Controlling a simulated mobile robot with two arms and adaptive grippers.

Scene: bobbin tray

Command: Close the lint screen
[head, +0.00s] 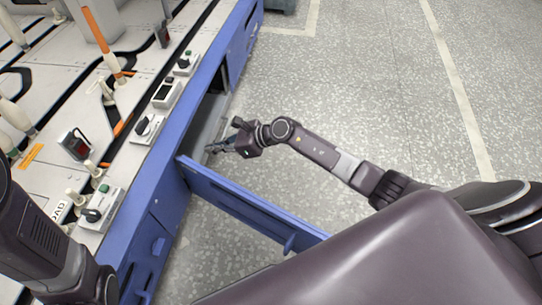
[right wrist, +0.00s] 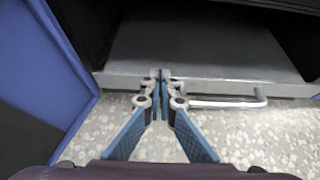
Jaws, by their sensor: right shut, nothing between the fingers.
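The lint screen appears to be the flat grey panel (right wrist: 205,45) with a silver bar handle (right wrist: 235,104), inside the dark opening of the blue cabinet in the right wrist view. Its grey surface (head: 207,119) shows partly in the head view. My right gripper (head: 213,148) is at the cabinet opening, shut and empty. In the right wrist view its fingertips (right wrist: 160,74) are together in front of the panel's front edge, left of the handle. I cannot tell whether they touch it. My left gripper is not in view; only part of that arm shows at the lower left.
A blue cabinet door (head: 245,201) stands open, swung out over the floor below my right arm. The machine top (head: 60,105) at the left carries bobbins and small control boxes. The speckled floor (head: 370,80) to the right is clear.

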